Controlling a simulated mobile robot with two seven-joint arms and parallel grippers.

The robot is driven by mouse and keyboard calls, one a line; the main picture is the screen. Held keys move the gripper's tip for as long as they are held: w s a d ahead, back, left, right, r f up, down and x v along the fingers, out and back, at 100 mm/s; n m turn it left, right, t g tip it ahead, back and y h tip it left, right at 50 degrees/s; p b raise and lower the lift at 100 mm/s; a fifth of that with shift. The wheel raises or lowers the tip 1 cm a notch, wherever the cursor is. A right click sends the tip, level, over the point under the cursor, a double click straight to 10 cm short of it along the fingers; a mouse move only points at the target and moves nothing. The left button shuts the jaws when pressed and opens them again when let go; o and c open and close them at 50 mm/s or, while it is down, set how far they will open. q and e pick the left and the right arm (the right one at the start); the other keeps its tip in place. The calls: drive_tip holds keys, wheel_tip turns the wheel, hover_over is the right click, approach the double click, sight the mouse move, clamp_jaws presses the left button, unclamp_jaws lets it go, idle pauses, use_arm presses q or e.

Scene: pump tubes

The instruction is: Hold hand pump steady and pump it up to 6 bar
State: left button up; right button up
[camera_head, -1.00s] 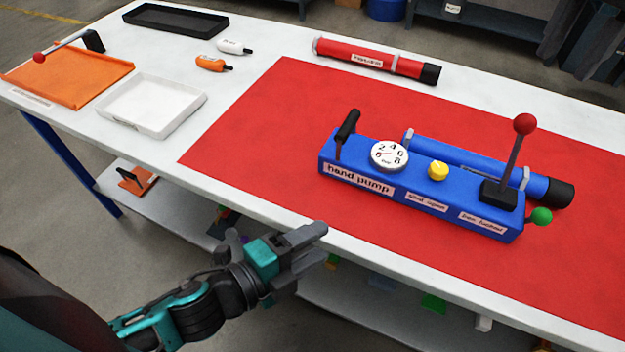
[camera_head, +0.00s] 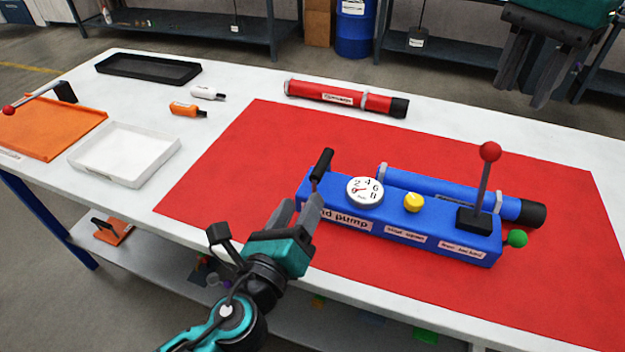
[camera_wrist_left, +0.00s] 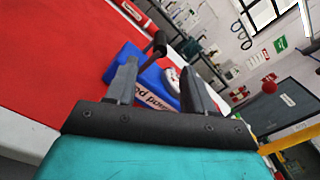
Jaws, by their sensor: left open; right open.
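The blue hand pump (camera_head: 390,226) lies on the red mat (camera_head: 240,150). It has a black grip handle (camera_head: 322,164) at its left end, a round white gauge (camera_head: 365,191), a yellow knob (camera_head: 414,203), a red-topped lever (camera_head: 486,175) and a green knob (camera_head: 517,238). The gauge needle points low, near zero. My left gripper (camera_head: 298,212) is open, just in front of the pump's left end, below the handle. In the left wrist view its fingers (camera_wrist_left: 160,90) frame the pump and handle, apparently not touching. My right gripper (camera_head: 527,88) is open, raised at the upper right, away from the pump.
White (camera_head: 125,153), orange (camera_head: 50,130) and black (camera_head: 148,70) trays stand on the left of the white table, with a white (camera_head: 205,92) and an orange (camera_head: 186,109) bottle. The mat's left part is clear.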

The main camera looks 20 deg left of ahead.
sight(314, 181)
use_arm(q)
drive_tip(key=w, duration=0.6)
drive_tip(key=w+d, duration=0.1)
drive_tip(key=w, duration=0.3)
drive_tip(key=shift+c, duration=0.2)
clamp_jaws()
idle(0.8)
